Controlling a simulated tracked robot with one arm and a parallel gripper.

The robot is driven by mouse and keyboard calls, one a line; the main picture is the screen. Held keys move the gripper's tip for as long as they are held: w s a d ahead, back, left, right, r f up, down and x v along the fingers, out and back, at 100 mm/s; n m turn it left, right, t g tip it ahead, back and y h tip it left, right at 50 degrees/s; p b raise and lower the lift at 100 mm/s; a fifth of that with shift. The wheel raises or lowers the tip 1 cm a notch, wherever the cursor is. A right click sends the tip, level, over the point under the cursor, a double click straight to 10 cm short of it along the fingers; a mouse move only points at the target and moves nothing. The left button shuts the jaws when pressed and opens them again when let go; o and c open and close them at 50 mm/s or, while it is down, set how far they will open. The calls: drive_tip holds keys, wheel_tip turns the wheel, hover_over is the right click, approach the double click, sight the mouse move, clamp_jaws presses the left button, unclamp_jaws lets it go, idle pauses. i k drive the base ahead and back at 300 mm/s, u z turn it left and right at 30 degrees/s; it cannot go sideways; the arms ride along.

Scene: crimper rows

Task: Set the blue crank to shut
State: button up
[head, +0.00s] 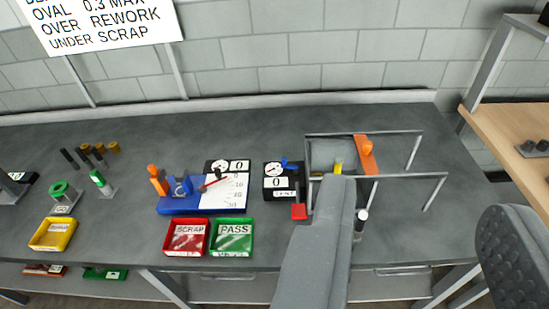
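The panel stands near the middle of the grey bench. The crank is too small to tell its setting. My gripper (425,215) shows as two grey fingers in the foreground, one at centre and one with a dotted pad at the far right. They are wide apart with nothing held between them. The crank is to the left of both fingers, apart from them.
A metal rail frame (431,176) with an orange crosspiece (366,157) stands right of the panel. A blue gauge fixture (175,207), red SCRAP tray (170,237) and green PASS tray (218,248) stand left.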

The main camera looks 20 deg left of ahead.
sight(296, 168)
drive_tip(key=u, duration=0.05)
drive_tip(key=i, duration=1)
drive_tip(key=z, duration=0.05)
